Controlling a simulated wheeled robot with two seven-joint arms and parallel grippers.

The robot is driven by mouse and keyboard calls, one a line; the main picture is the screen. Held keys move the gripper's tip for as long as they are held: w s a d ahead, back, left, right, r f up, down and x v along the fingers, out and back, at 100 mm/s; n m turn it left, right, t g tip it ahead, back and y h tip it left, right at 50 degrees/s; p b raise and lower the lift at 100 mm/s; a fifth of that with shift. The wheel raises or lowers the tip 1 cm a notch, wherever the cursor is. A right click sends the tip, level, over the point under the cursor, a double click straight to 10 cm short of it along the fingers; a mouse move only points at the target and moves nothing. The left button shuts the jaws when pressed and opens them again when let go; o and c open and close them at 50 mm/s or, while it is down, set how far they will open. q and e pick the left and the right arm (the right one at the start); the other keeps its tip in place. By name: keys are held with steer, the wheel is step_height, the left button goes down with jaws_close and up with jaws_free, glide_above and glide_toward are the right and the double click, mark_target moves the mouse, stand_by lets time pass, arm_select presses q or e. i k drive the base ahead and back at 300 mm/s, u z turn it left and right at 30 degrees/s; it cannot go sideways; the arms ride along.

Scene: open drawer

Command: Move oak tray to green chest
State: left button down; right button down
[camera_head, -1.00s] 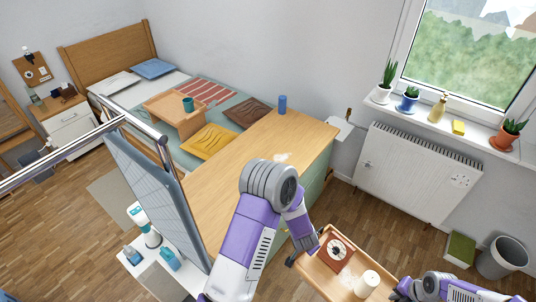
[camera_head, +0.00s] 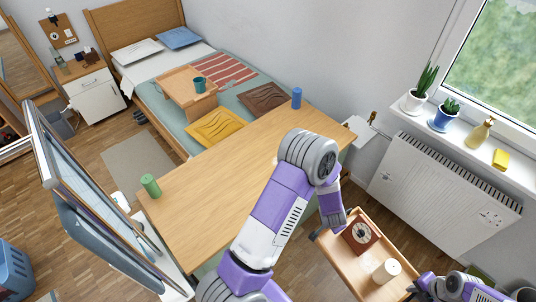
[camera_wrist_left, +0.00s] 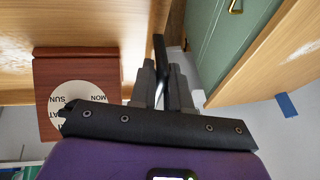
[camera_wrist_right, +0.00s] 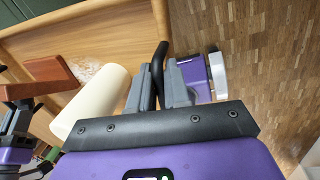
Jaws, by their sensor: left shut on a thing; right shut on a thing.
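The oak tray (camera_head: 340,262) is held between my two grippers beside the near right end of the chest. It carries a red-brown day dial (camera_head: 361,232) and a cream cylinder (camera_head: 386,270). My left gripper (camera_wrist_left: 158,88) is shut on the tray's black handle at one end. My right gripper (camera_wrist_right: 158,85) is shut on the black handle at the other end; in the head view it is at the lower right (camera_head: 411,289). The green chest (camera_head: 222,183) has a wide wooden top, and its green front with a brass pull shows in the left wrist view (camera_wrist_left: 208,32).
A green cylinder (camera_head: 150,186) stands on the chest's left end and a blue one (camera_head: 297,98) at its far right corner. The top's middle looks mostly clear, partly hidden by my left arm. A radiator (camera_head: 440,185) stands at the right wall.

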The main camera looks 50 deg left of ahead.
mark_target(239, 186)
steer(key=i, duration=1.65)
steer(key=u, duration=3.4)
steer(key=i, duration=0.5)
